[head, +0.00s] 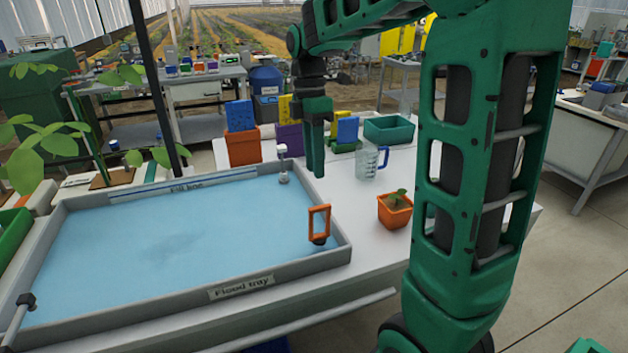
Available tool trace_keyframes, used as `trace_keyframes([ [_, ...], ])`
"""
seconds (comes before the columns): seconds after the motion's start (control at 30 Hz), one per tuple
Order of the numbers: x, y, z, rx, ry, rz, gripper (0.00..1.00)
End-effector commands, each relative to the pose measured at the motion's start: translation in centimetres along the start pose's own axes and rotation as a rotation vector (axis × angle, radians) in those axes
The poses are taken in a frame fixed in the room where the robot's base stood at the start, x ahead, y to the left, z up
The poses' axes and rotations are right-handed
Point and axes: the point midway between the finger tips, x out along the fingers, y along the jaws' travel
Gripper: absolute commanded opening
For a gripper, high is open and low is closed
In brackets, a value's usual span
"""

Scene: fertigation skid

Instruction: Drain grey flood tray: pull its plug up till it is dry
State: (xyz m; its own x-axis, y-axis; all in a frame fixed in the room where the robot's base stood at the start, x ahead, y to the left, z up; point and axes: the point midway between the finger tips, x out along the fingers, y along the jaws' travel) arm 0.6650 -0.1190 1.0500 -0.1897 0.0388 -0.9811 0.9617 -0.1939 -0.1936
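The grey flood tray (110,310) lies on the white bench at the left and holds a broad sheet of pale blue water. A "Flood tray" label is on its front rim and a "Fill line" strip on its back wall. The plug (319,224) has an upright orange loop handle on a dark base, and stands at the tray's right end near the front corner. My gripper (317,172) points down, above and behind the plug, apart from it. Its fingers overlap in this view, so their gap is unclear. I see nothing held in it.
A small grey-white fitting (283,165) stands at the tray's back right. A measuring jug (371,163) and an orange potted seedling (395,209) are right of the tray. Coloured bins and a teal tray (389,129) stand behind. Leafy plants (45,150) rise at the left.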

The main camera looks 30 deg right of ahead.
Motion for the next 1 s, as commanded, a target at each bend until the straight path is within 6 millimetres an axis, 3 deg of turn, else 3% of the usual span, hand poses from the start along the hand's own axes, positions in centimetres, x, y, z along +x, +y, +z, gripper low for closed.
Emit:
trace_keyframes([
  [0.23,-1.9,0.0,0.0,-0.001,0.0,0.0,0.29],
  [0.8,-1.9,-0.1,0.1,0.008,0.001,0.0,0.29],
  [1.0,-0.9,-3.0,2.0,0.259,0.022,0.024,0.29],
])
